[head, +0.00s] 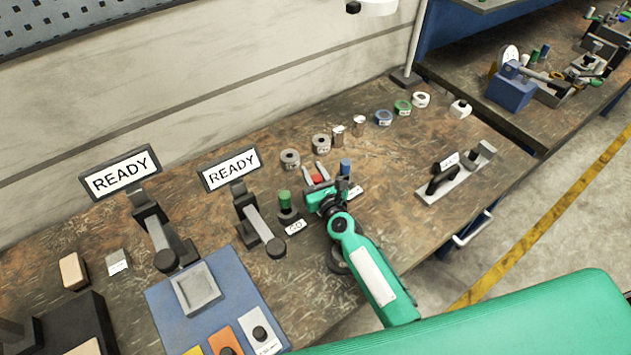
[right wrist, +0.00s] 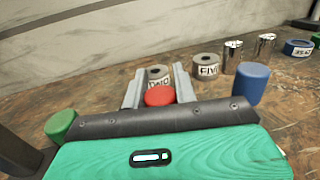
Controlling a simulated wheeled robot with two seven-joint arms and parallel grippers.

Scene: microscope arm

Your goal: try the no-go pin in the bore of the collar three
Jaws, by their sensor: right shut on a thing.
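My right gripper (head: 318,172) is over the bench, shut on a red-topped pin (right wrist: 160,96), which I take for the no-go pin. The red top sits between the two grey fingers in the right wrist view (right wrist: 158,88); its lower part is hidden behind the gripper body. Beyond the fingers stand two grey collars with bores: one seems labelled TWO (right wrist: 157,73), the other FIVE (right wrist: 207,66). They also show in the head view, left (head: 290,158) and right (head: 321,142). I cannot make out a collar marked three. My left gripper is not in view.
A green-topped pin (head: 285,200) stands by a GO label, left of my gripper. A blue-topped pin (head: 345,167) is close on its right. Shiny cylinders (head: 338,134) and coloured rings (head: 384,117) line the back. Two READY stands (head: 230,168) are left. A grey fixture (head: 455,175) stands right.

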